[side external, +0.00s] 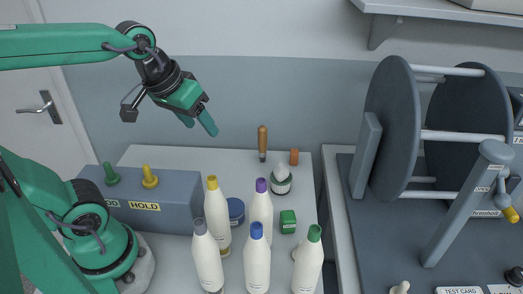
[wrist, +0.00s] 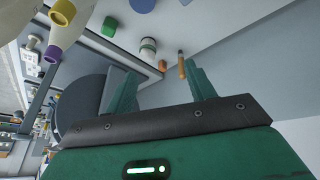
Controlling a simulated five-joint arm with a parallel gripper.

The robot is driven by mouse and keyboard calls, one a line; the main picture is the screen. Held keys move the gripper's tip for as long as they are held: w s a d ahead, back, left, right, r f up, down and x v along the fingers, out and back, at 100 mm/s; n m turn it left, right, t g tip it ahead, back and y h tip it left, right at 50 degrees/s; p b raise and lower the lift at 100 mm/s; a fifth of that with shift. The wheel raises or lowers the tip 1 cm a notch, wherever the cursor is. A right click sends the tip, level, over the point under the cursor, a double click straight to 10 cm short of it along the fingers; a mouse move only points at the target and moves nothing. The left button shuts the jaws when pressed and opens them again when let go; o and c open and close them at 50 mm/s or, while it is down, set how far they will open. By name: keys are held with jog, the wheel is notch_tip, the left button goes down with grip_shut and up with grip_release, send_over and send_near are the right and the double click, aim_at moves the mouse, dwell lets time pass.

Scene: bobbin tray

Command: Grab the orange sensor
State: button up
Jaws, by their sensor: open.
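The orange sensor (side external: 294,157) appears as a small orange-brown cylinder standing near the back edge of the pale bench top, right of a wooden-handled tool (side external: 262,140). In the wrist view the sensor (wrist: 162,65) lies between and beyond my fingertips, with the tool (wrist: 181,68) beside it near the right finger. My gripper (side external: 199,124) is open and empty, tilted downward, high above the back of the bench and well left of the sensor. Its two green fingers (wrist: 160,82) also show spread apart in the wrist view.
Several white bottles (side external: 257,262), a green box (side external: 288,222) and a blue round container (side external: 236,210) crowd the front. A grey HOLD box (side external: 150,205) is left; a large reel (side external: 393,130) is right.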

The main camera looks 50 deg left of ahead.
jog(key=w+n+g, duration=0.1)
jog(key=w+n, duration=0.4)
jog(key=w, duration=0.3)
jog(key=n+g, duration=0.4)
jog(key=n, duration=1.4)
send_over(296, 151)
jog(key=f, duration=1.7)
jog(key=shift+s+d+f, duration=0.1)
jog(key=shift+s+f, duration=0.1)
jog(key=shift+f, duration=0.05)
jog(key=shift+w+f+n, duration=0.2)
jog(key=shift+f+n, duration=0.15)
jog(key=shift+n, duration=0.05)
jog(key=shift+f, duration=0.1)
jog(key=shift+f, duration=1.2)
jog(key=shift+f, duration=0.1)
